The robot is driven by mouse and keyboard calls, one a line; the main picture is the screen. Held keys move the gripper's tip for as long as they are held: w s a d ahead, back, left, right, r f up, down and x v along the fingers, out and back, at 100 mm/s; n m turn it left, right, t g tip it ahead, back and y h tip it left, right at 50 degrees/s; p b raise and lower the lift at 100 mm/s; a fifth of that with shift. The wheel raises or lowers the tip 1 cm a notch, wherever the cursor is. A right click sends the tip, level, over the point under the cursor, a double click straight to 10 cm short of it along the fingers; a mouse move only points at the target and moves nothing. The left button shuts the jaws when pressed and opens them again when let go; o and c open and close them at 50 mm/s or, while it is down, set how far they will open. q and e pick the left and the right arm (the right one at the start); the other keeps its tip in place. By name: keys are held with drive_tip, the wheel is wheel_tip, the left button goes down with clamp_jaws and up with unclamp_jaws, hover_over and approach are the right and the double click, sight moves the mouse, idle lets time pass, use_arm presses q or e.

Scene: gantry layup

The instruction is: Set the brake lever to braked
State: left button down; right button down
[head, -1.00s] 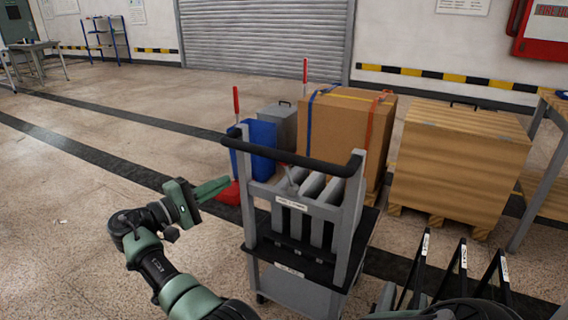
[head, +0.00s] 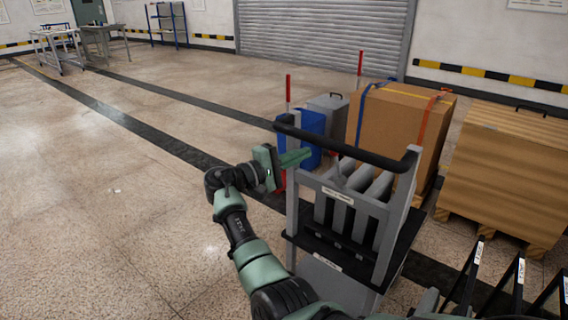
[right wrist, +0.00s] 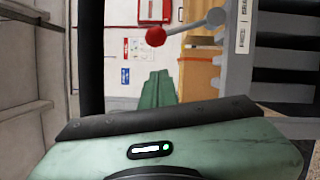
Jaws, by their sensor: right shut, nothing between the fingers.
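The grey cart (head: 292,220) with a black handlebar (head: 345,142) stands in the middle of the head view. The brake lever shows in the right wrist view as a grey rod with a red knob (right wrist: 155,37), beside a label plate (right wrist: 243,25) whose text is hard to read. In the head view I cannot make out the red knob. My right gripper (head: 308,156) is shut and empty at the cart's left post, just below the handlebar. Its green fingers (right wrist: 157,92) point toward the area below the knob in the wrist view, apart from it. My left gripper is not in view.
A blue bin (head: 312,125), a strapped cardboard box (head: 400,125) and a wooden crate (head: 510,175) stand behind the cart. Black labelled racks (head: 515,285) are at the lower right. The floor left of the cart is open.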

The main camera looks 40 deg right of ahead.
sight(337, 164)
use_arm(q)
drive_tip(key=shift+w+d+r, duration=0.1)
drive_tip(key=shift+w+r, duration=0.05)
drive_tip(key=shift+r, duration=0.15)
use_arm(e)
drive_tip(key=s+d, duration=0.2)
drive_tip(key=d, duration=0.1)
drive_tip(key=shift+s+r, duration=0.35)
drive_tip(key=shift+s, duration=0.05)
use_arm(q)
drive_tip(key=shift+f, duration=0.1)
use_arm(e)
drive_tip(key=shift+s+r, duration=0.1)
